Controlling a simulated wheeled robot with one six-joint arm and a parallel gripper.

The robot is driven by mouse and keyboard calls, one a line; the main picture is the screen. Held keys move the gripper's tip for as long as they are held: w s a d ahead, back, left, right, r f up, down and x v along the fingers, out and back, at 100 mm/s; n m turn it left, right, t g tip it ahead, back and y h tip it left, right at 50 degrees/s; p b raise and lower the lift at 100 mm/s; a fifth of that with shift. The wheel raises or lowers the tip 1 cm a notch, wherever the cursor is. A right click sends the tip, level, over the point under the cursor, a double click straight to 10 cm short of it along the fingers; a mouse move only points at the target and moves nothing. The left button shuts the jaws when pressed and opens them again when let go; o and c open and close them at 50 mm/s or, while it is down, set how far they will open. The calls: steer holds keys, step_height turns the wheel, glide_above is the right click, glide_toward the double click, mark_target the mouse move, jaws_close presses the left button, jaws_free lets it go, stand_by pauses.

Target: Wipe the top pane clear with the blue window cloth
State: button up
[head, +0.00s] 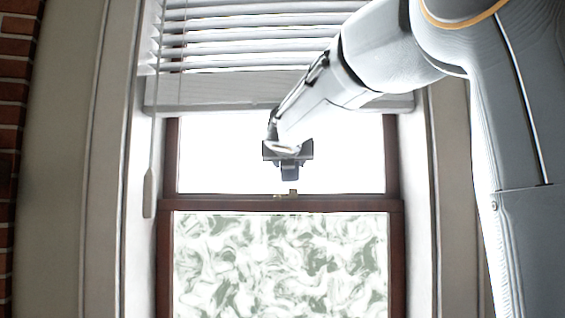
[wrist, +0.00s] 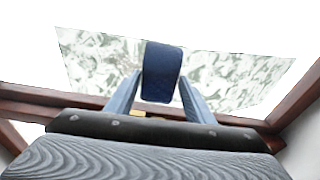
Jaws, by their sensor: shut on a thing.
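The window's top pane (head: 225,160) is plain bright white, with no smears that I can see; its upper part is behind the blind. The lower pane (head: 280,265) is covered in grey-green and white swirls, which also show in the wrist view (wrist: 230,75). My gripper (head: 289,168) is in front of the top pane, just above the middle rail. In the wrist view its two fingers (wrist: 162,80) are shut on the blue window cloth (wrist: 163,60), a dark blue folded pad. I cannot tell whether the cloth touches the glass.
A brown middle rail (head: 340,204) with a small brass latch (head: 285,195) divides the panes. White slatted blinds (head: 240,40) hang above, with a bottom bar and a cord ending in a pull (head: 149,193) at left. Brick wall (head: 15,130) stands at far left.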

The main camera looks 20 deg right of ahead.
steer(key=shift+s+d+p, duration=0.1)
steer(key=shift+s+d, duration=0.15)
steer(key=shift+d, duration=0.35)
steer(key=shift+s+d+p, duration=0.15)
steer(key=shift+s+d, duration=0.1)
steer(key=shift+d, duration=0.4)
steer(key=shift+s+d+p, duration=0.1)
steer(key=shift+s+d, duration=0.15)
steer(key=shift+d, duration=0.35)
steer(key=shift+a, duration=0.1)
steer(key=shift+w+a, duration=0.95)
steer(key=shift+a, duration=1.3)
steer(key=shift+w+a, duration=1)
steer(key=shift+a, duration=1.25)
steer(key=shift+w+a, duration=0.95)
steer(key=shift+a, duration=1.3)
steer(key=shift+s+a, duration=0.2)
steer(key=shift+f+b+v, duration=0.15)
steer(key=shift+f+v, duration=0.05)
steer(key=shift+v, duration=1.1)
steer(key=shift+f+b+v, duration=0.15)
steer(key=shift+f+v, duration=0.05)
steer(key=shift+v, duration=1.15)
steer(key=shift+s+d, duration=0.1)
